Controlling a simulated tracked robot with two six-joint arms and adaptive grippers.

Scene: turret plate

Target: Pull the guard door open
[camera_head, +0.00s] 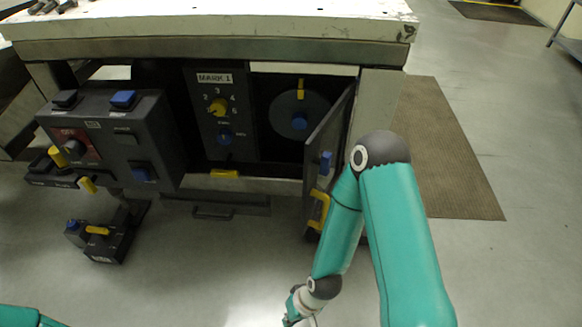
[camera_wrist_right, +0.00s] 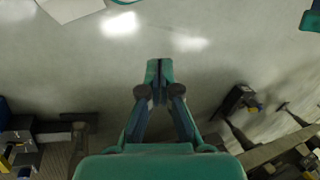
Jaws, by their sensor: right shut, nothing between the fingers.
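The guard door (camera_head: 328,145) is a dark panel hinged at the right side of the opening under the bench. My right gripper (camera_wrist_right: 159,85) is shut and empty over the bare floor in the wrist view. In the head view its wrist is cut by the bottom edge, below and apart from the door. My left gripper is out of view.
The selector panel (camera_head: 222,120) and a control box (camera_head: 110,140) with knobs and buttons are left of the opening. A small pedal-like box (camera_head: 98,240) stands lower left. The white bench top (camera_head: 220,25) overhangs everything. A brown mat (camera_head: 440,150) lies right; floor in front is clear.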

